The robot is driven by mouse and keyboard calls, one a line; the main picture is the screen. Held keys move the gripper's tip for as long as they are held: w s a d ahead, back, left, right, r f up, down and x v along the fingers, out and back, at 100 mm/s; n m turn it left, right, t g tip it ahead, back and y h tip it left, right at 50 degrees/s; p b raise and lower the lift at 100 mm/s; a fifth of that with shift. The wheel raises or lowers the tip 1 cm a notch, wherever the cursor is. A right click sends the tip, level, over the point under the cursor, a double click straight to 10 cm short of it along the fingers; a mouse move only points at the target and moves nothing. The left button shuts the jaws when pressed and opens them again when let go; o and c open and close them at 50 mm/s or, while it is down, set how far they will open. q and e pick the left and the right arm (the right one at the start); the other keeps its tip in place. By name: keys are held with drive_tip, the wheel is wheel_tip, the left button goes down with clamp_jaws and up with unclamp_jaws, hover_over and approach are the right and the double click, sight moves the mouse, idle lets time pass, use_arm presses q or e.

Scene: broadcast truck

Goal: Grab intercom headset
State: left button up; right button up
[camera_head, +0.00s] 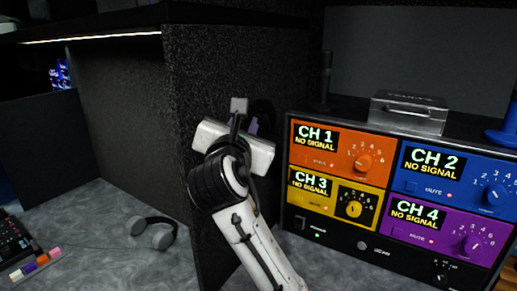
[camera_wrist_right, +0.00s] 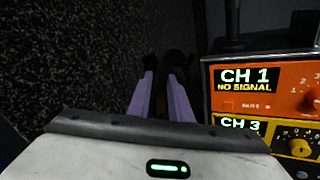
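A dark curved thing (camera_head: 263,112) hangs by the black partition, partly hidden behind my right gripper. It may be the intercom headset, but it is too dark to be sure. In the right wrist view this dark brownish shape (camera_wrist_right: 178,62) lies at the fingertips. My right gripper (camera_head: 252,126) reaches up beside the partition. Its two lilac fingers (camera_wrist_right: 161,85) are a small gap apart, with darkness between them; I cannot tell whether they touch the dark thing. A grey headset (camera_head: 153,231) lies on the desk to the left. My left gripper is not in view.
The black partition (camera_head: 200,120) stands close to the left of my right gripper. A monitor panel (camera_head: 395,200) with four coloured channels stands close to the right. A silver box (camera_head: 408,110) and a dark upright post (camera_head: 325,78) are on or behind it.

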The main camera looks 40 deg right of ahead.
clamp_jaws()
drive_tip(key=shift+r, duration=0.1)
idle(1.3)
